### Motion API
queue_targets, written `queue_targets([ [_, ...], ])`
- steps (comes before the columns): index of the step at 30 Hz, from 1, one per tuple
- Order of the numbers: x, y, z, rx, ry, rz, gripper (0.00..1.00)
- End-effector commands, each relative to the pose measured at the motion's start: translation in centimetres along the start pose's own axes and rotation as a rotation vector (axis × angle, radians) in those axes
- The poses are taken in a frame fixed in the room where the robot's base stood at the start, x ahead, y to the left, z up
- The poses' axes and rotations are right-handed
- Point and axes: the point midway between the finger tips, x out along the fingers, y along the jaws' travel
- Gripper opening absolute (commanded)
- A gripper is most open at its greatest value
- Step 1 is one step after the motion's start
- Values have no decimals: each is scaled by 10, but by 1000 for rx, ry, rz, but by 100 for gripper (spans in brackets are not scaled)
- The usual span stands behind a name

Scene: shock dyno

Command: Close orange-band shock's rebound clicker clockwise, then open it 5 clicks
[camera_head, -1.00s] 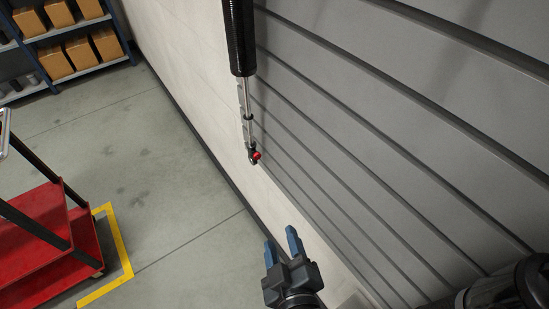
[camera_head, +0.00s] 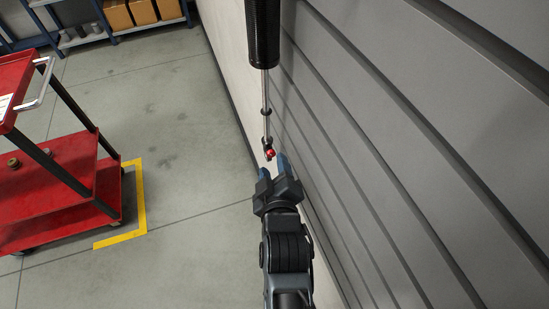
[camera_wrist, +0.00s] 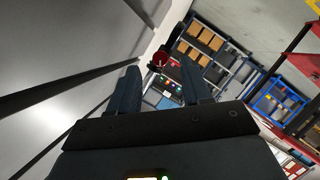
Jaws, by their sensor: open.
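A shock absorber (camera_head: 263,35) hangs along the slatted wall in the head view, with a black body above and a thin silver shaft below. A red clicker knob (camera_head: 271,153) sits at its lower end. My gripper (camera_head: 272,168) is open, its two blue fingers just below the knob in the picture. In the wrist view the red knob (camera_wrist: 160,60) with a pale line on its face shows beyond and between the open fingertips (camera_wrist: 160,73). Nothing is between the fingers' pads that I can see. No orange band is visible on the shock; its top is out of view.
The grey slatted wall (camera_head: 420,130) runs close along the right of my arm. A red cart (camera_head: 60,180) stands at the left by a yellow floor line (camera_head: 139,200). Shelves with boxes (camera_head: 117,14) are at the back. The floor between is clear.

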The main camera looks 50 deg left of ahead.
Motion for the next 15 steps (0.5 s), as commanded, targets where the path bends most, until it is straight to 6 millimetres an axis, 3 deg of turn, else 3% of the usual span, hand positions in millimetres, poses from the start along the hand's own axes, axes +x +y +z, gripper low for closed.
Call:
queue_targets([
  [6,26,0,0,0,0,-1,48],
  [15,33,0,0,0,0,0,48],
])
